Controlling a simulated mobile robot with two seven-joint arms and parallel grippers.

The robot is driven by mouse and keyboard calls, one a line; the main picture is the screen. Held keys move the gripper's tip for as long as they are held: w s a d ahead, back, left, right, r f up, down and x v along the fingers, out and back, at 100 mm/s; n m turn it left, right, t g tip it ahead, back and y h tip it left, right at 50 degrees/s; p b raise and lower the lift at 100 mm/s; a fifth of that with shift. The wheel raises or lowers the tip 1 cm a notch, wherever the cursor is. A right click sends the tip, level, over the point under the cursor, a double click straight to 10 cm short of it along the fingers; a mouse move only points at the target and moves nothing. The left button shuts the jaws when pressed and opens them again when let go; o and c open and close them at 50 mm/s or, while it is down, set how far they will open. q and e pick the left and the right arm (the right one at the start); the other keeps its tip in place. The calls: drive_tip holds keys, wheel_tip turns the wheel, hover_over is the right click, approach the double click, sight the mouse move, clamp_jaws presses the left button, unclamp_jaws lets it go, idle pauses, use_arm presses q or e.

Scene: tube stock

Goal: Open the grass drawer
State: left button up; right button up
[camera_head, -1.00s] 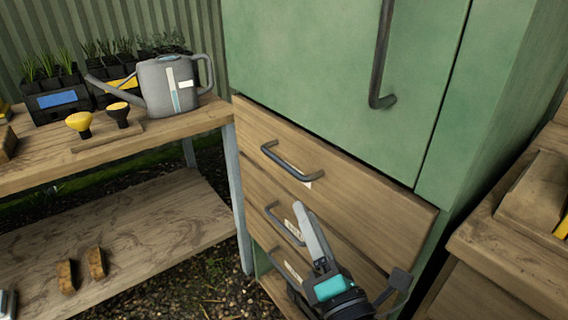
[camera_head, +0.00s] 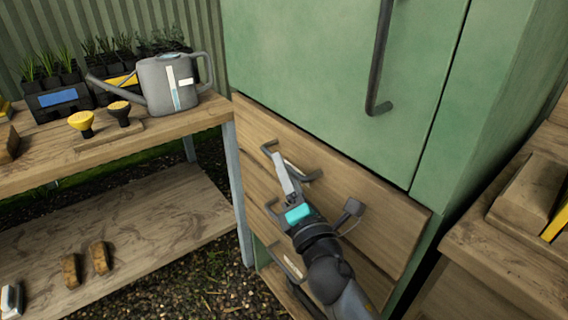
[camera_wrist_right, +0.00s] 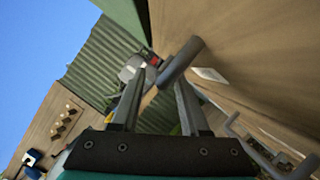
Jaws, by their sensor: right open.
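The green cabinet has a column of wooden drawers, and the top drawer (camera_head: 385,215) looks shut. Its dark bar handle (camera_head: 312,176) is partly hidden by my right gripper (camera_head: 281,165). In the right wrist view, this handle (camera_wrist_right: 181,60) lies at the fingertips of the open right gripper (camera_wrist_right: 158,86); I cannot tell whether they touch. A white label (camera_wrist_right: 208,74) shows beside it, unreadable. The middle drawer's handle (camera_head: 272,213) is partly behind my gripper. The lowest handle (camera_head: 286,262) is below. I cannot tell which drawer is the grass one. My left gripper is out of view.
A green cabinet door with a long handle (camera_head: 377,70) is above the drawers. At left, a bench (camera_head: 160,128) holds a grey watering can (camera_head: 168,85) and seedling trays (camera_head: 62,105). Another wooden bench (camera_head: 500,255) stands close at right.

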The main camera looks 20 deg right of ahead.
drive_tip(key=shift+w+r, duration=0.15)
drive_tip(key=shift+w, duration=0.5)
clamp_jaws()
idle(1.1)
